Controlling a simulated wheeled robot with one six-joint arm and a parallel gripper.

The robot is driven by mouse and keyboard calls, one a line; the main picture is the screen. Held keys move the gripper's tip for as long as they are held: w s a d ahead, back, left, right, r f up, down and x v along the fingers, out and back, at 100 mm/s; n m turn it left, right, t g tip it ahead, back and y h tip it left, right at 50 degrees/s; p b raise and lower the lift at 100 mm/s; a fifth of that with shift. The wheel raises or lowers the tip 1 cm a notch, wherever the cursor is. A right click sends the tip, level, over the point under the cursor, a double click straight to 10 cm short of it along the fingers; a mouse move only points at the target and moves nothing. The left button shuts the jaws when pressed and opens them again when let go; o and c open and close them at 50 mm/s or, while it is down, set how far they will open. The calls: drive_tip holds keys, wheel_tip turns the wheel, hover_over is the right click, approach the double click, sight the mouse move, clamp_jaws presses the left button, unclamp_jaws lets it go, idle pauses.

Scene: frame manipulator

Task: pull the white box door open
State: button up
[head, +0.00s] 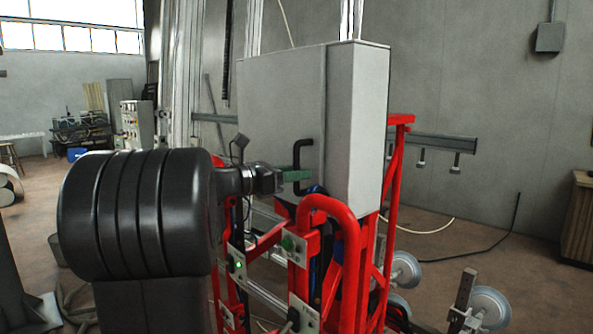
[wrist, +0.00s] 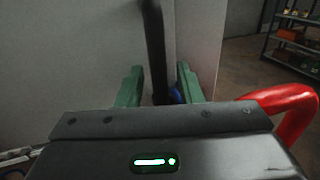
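The white box (head: 357,125) stands on a red frame. Its broad front door (head: 275,95) looks shut, with a seam near the box's right corner. A black bar handle (head: 297,150) sits upright near the door's right edge; it also shows in the wrist view (wrist: 155,45). My gripper (head: 303,177) has green fingers and is at the lower part of the handle. In the wrist view my gripper (wrist: 160,78) is open, with the handle bar between its two fingers and gaps visible on both sides. The handle's lower end is partly hidden behind my gripper body.
A thick red tube (head: 330,207) of the frame curves just below and right of my gripper; it also shows at the right of the wrist view (wrist: 292,105).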

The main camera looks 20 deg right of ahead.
drive_tip(key=shift+d, duration=0.3)
clamp_jaws()
drive_tip(key=shift+a, duration=0.15)
